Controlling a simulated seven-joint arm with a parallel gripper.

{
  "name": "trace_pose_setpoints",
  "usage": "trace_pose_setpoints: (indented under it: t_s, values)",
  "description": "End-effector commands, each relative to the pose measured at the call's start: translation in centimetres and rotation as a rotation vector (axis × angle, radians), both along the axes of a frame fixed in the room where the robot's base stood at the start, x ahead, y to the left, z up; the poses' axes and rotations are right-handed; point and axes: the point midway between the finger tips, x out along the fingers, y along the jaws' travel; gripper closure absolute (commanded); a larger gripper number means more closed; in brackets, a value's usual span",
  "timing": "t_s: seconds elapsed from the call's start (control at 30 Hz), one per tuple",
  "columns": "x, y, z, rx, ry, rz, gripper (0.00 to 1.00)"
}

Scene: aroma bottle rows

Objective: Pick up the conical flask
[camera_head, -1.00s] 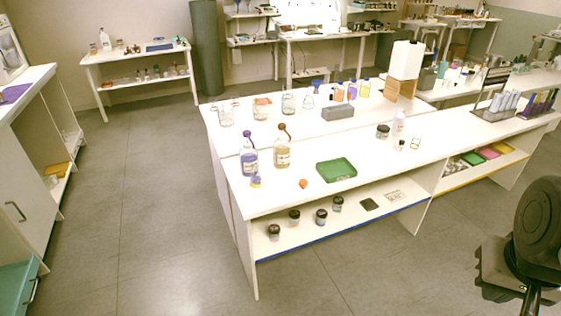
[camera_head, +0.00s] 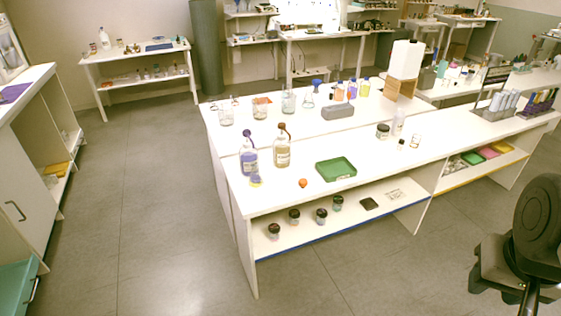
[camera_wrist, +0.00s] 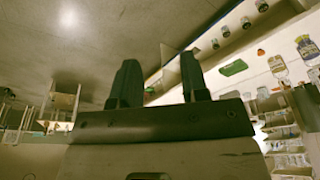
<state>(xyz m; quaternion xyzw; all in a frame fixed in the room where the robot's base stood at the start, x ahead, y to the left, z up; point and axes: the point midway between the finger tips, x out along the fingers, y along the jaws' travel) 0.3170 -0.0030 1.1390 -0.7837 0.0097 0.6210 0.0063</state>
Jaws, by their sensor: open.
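A small clear conical flask (camera_head: 309,99) appears to stand near the back edge of the long white bench, beside the clear beakers. It is small and pale, so its details are hard to tell. A blue item (camera_head: 316,83) shows just above it. My gripper (camera_wrist: 160,80) shows in the wrist view with its two dark fingers wide apart and nothing between them. It is well away from the flask. My arm shows at the right edge of the head view, but the fingers are not seen there.
Several dark-lidded jars stand on the shelf below. The floor (camera_head: 150,250) in front is clear.

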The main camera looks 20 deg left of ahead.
Motion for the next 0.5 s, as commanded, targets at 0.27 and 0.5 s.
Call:
trace_pose_setpoints:
  t_s: [0.27, 0.5]
  values:
    - [2.6, 1.4, 0.7, 0.053, 0.028, -0.031, 0.59]
    - [7.2, 4.2, 1.5, 0.148, 0.079, -0.091, 0.59]
